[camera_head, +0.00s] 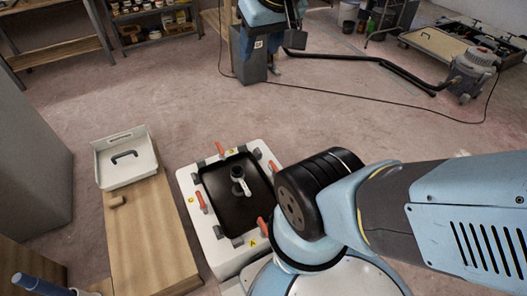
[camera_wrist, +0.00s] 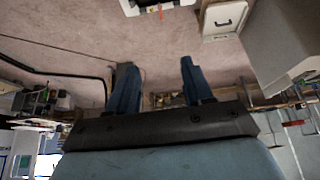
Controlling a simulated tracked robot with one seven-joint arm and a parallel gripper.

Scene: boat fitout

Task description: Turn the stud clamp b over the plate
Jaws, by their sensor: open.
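A white frame (camera_head: 183,181) holds a black plate (camera_head: 228,205) with a grey handled fitting (camera_head: 238,179) standing on it. Several clamps with orange-red handles and dark pads sit around the plate, including one at the top (camera_head: 220,150), one at left (camera_head: 201,201) and one at the bottom (camera_head: 262,227). Small yellow labels on the frame are too small to read, so I cannot tell which clamp is b. My gripper (camera_wrist: 157,64) is open and empty in the wrist view, away from the frame (camera_wrist: 130,8), whose edge shows at the top. My arm hides part of the frame's right side.
A wooden bench (camera_head: 150,225) with a white tray (camera_head: 124,172) stands left of the frame. A grey cabinet (camera_head: 30,150) is at far left. A vacuum (camera_head: 472,72) with a black hose lies at back right. The floor between is mostly free.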

